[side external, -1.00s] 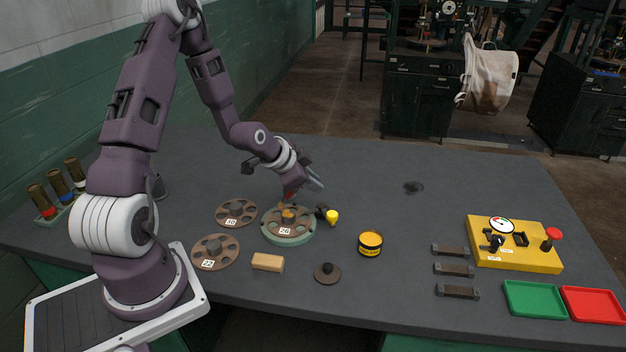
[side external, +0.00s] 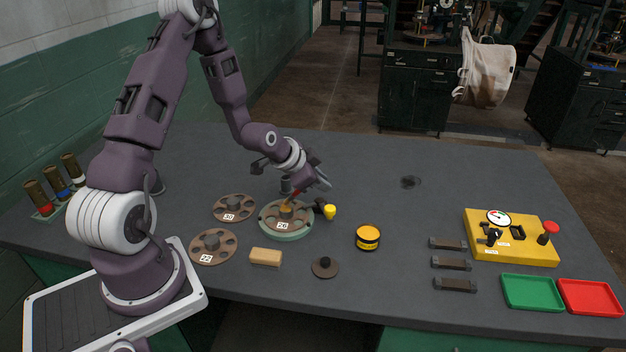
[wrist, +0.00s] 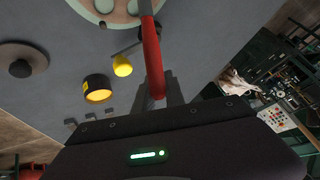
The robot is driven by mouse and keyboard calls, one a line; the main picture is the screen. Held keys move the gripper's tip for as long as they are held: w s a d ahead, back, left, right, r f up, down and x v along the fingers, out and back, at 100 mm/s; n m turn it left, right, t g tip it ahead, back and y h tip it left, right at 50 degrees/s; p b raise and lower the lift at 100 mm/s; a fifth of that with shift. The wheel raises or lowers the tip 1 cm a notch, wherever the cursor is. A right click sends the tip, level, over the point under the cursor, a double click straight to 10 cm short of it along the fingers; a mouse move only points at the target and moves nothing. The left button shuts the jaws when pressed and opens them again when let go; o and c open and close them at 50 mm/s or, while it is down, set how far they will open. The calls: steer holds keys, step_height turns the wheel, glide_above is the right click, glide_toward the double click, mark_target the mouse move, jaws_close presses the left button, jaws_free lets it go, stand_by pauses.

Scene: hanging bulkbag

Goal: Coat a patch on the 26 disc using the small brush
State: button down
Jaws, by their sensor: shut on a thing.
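The 26 disc (side external: 271,224) is a brown wheel with holes, lying on a round green base (side external: 287,238). My gripper (side external: 318,182) is above and to the right of it, shut on the small brush (side external: 295,192). The brush's red handle also shows in the wrist view (wrist: 152,60), running up towards the disc's green base at the top edge. In the side view the brush slants down to the disc's hub, where an orange spot shows. I cannot tell whether the bristles touch the disc. A yellow-and-black tin (side external: 368,238) stands to the right.
A black tool with a yellow end (side external: 329,211) lies right beside the green base. The 30 disc (side external: 234,207) and 22 disc (side external: 213,246) lie to the left. A wooden block (side external: 265,257) and a dark knobbed disc (side external: 325,267) lie in front.

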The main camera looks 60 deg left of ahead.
steer(key=shift+s+a+f, duration=0.1)
steer(key=shift+s+a, duration=0.9)
steer(key=shift+s, duration=0.05)
stand_by(0.4)
step_height(320, 180, up, 6)
stand_by(0.4)
steer(key=shift+w, duration=0.1)
step_height(320, 180, up, 3)
steer(key=shift+r, duration=0.1)
